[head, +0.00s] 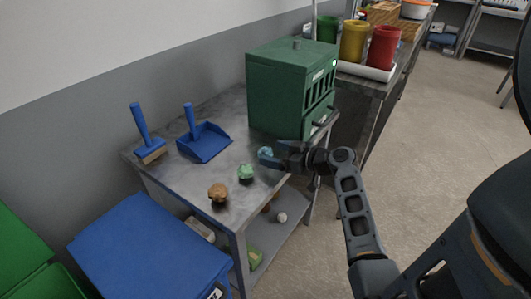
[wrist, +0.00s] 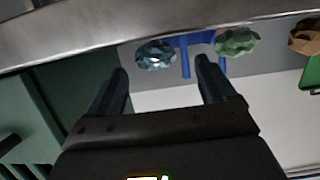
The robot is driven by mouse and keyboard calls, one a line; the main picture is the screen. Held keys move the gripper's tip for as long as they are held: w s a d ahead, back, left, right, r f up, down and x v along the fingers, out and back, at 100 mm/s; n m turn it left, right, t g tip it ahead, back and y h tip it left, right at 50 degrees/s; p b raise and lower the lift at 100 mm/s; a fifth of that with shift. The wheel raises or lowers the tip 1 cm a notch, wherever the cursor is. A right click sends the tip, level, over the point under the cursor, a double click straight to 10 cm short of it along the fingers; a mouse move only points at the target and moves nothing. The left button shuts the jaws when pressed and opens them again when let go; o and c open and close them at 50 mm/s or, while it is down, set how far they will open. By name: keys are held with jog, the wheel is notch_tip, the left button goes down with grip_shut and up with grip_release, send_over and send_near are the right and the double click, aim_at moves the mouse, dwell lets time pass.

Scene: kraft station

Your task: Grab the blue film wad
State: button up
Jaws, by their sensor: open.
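The blue film wad (head: 265,153) is a crumpled, light-blue lump on the grey metal table, just in front of the green cabinet. In the head view my gripper (head: 277,156) is at its right side, close to it, and partly covers that area. In the wrist view the blue wad (wrist: 155,54) shows just beyond the fingertips of my open gripper (wrist: 161,69), roughly centred between them. Nothing is held. I cannot tell whether a finger touches the wad.
A green wad (head: 246,173) and a brown wad (head: 218,192) lie to the left on the table (head: 190,182). A green cabinet (head: 285,90) stands close behind my gripper. A blue dustpan (head: 204,145) and a brush (head: 147,135) lie at the back left.

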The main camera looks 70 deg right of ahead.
aim_at(271, 152)
jog(key=x, duration=0.1)
jog(key=p+x, duration=0.1)
jog(key=x, duration=0.1)
jog(key=shift+w+d+f, duration=0.15)
jog(key=shift+d+f, duration=0.05)
jog(key=shift+d, duration=0.15)
jog(key=shift+w+f, duration=0.25)
jog(key=shift+w, duration=0.25)
jog(key=shift+c, duration=0.4)
jog(key=c, duration=1)
